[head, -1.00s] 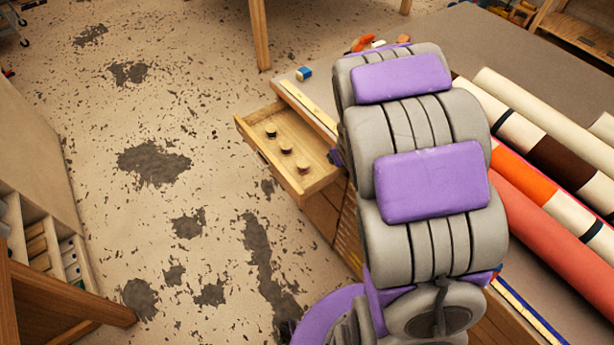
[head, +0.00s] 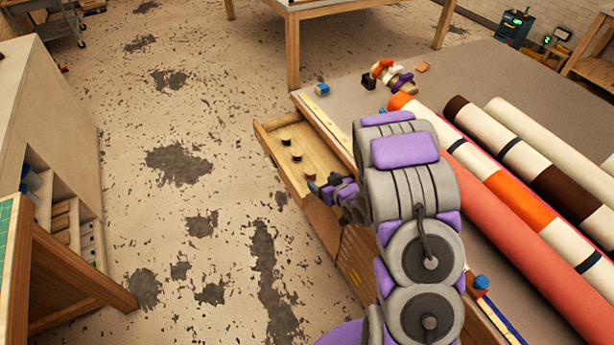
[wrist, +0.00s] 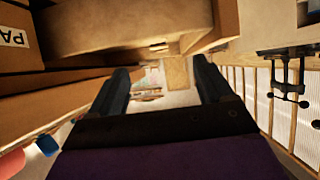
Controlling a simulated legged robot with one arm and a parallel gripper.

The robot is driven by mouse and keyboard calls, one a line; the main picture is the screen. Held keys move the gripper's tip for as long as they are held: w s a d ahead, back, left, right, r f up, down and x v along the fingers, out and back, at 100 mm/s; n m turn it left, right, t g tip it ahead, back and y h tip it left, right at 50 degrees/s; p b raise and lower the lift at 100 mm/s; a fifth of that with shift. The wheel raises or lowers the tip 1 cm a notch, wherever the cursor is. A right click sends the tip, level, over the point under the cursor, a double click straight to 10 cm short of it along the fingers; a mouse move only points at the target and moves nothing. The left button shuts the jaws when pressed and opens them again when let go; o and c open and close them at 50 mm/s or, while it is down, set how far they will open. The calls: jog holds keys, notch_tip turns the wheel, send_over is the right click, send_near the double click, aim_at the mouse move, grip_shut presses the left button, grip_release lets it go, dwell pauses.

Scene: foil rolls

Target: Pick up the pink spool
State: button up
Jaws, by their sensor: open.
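No spool in the head view is clearly pink. Several small spools with dark or brownish tops (head: 297,158) stand in a row in the open wooden drawer (head: 268,148); their side colours are too small to tell. My gripper (head: 318,190) is at the drawer's near end, close to the nearest spool; I cannot tell whether it touches anything. In the wrist view my gripper (wrist: 165,78) has its two dark fingers apart with nothing between them. A blurred pink shape (wrist: 10,163) shows at that view's lower left; I cannot tell what it is.
Large foil rolls (head: 520,190) lie on the worktable (head: 340,95) right of my arm. Small blocks and an orange-and-white item (head: 384,72) lie at its far end. A shelf unit (head: 50,120) stands left. The stained floor between is clear.

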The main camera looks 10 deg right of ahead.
aim_at(314, 172)
jog(key=w+f, duration=0.1)
jog(key=w, duration=0.2)
jog(key=w+f+b, duration=0.1)
jog(key=shift+w+d+f, duration=0.15)
jog(key=shift+d+f, duration=0.2)
jog(key=x, duration=0.3)
jog(key=shift+a+r, duration=0.1)
jog(key=shift+a, duration=0.25)
jog(key=shift+w+a+b, duration=0.2)
jog(key=shift+a+b, duration=0.1)
jog(key=shift+a, duration=0.25)
jog(key=shift+w+a+f, duration=0.1)
jog(key=shift+w+f, duration=0.15)
jog(key=shift+w, duration=0.05)
jog(key=w+f, duration=0.1)
jog(key=w+f+b, duration=0.1)
jog(key=shift+w+d, duration=0.25)
jog(key=shift+w, duration=0.05)
jog(key=shift+w+f+b, duration=0.15)
jog(key=shift+w+b, duration=0.15)
jog(key=shift+w, duration=0.1)
jog(key=shift+a, duration=0.65)
jog(key=c, duration=0.3)
jog(key=shift+d, duration=0.45)
jog(key=c, duration=0.6)
jog(key=shift+c, duration=0.7)
jog(key=shift+a, duration=0.15)
